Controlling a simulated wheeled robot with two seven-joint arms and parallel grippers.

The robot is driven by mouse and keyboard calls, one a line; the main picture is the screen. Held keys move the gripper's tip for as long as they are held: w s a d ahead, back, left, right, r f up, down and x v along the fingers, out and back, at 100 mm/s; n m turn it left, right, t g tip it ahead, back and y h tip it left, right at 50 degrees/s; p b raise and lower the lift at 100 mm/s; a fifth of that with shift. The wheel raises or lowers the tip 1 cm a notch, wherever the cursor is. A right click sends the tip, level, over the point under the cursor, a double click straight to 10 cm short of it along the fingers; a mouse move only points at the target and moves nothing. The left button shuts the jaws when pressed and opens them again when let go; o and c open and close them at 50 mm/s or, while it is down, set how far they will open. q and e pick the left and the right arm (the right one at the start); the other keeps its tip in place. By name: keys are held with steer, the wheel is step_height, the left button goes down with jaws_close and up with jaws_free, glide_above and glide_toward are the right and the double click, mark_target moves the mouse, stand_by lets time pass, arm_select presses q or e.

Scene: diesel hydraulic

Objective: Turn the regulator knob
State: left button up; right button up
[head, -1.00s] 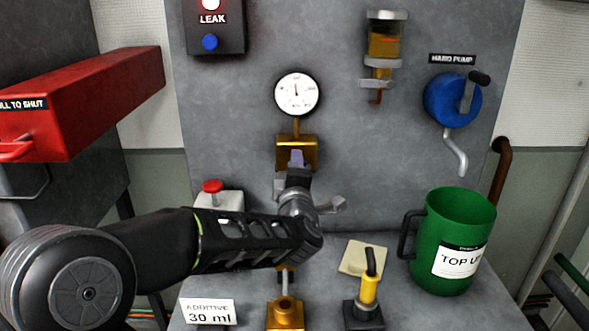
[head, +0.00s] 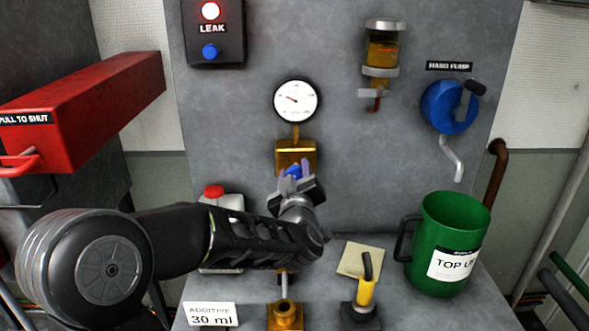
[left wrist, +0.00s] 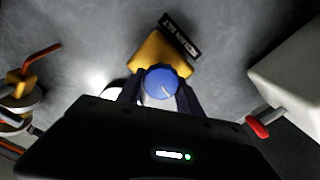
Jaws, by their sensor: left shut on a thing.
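The regulator is a brass block (head: 296,152) on the grey panel, below a round white gauge (head: 296,101). The gauge needle points to the left. My right gripper is not in view.
A red-capped bottle (head: 221,205) stands behind my left forearm. A red pull box (head: 85,105) is at left; the blue hand pump (head: 447,107) is at right.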

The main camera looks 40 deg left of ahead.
arm_select(q)
steer(key=shift+d+f+m, duration=0.1)
steer(key=shift+m, duration=0.5)
steer(key=o, duration=1.4)
steer(key=shift+c, duration=0.2)
steer(key=v, duration=0.7)
steer(key=shift+s+d, duration=0.25)
steer(key=shift+s, duration=0.05)
